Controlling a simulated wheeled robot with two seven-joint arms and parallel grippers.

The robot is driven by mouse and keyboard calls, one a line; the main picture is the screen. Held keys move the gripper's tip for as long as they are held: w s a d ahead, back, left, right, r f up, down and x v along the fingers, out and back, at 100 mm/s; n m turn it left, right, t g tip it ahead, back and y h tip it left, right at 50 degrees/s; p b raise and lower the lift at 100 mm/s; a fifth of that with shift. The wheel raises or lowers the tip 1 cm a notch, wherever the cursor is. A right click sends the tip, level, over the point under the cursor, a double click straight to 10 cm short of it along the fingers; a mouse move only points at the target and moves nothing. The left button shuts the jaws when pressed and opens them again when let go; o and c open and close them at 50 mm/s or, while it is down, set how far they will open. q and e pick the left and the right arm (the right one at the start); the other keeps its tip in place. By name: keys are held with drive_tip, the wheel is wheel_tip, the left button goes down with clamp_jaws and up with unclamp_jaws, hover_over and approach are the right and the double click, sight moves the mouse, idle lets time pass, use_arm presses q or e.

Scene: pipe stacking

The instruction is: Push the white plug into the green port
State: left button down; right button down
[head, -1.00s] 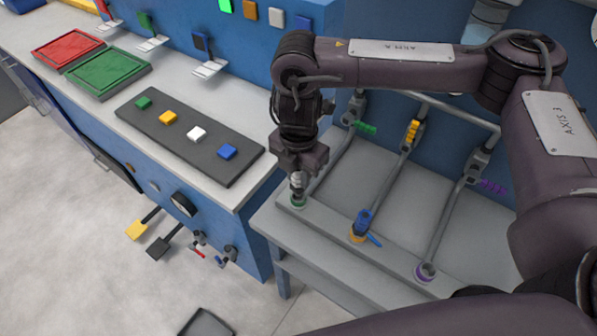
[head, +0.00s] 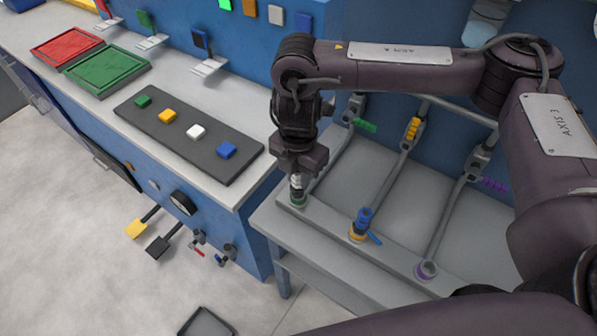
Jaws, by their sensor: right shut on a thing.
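The green port (head: 298,203) is a green-ringed opening at the left end of the grey pipe rail. My right gripper (head: 297,178) points down directly above it and is shut on the white plug (head: 297,184), of which only a small pale part shows between the fingers and the port. The plug looks upright and in line with the port. I cannot tell how deep it sits. A blue plug with a handle (head: 363,222) stands in the orange port (head: 357,236). The purple port (head: 426,270) is open. My left gripper is not in view.
Pipes with green (head: 365,125), yellow (head: 413,128) and purple (head: 495,185) valve handles run behind the ports. On the left, a white counter holds a dark strip (head: 190,158) with coloured buttons, and red (head: 67,47) and green (head: 107,70) trays.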

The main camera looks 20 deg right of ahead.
drive_tip(key=shift+p, duration=0.3)
idle(0.5)
drive_tip(key=shift+f+b, duration=0.6)
drive_tip(key=shift+f, duration=0.45)
idle(0.3)
drive_tip(key=shift+w, duration=0.1)
drive_tip(key=c, duration=1.1)
unclamp_jaws()
drive_tip(key=shift+r, duration=0.15)
wheel_tip(320, 180, up, 8)
drive_tip(key=shift+f+p, duration=0.2)
drive_tip(key=shift+p, duration=0.25)
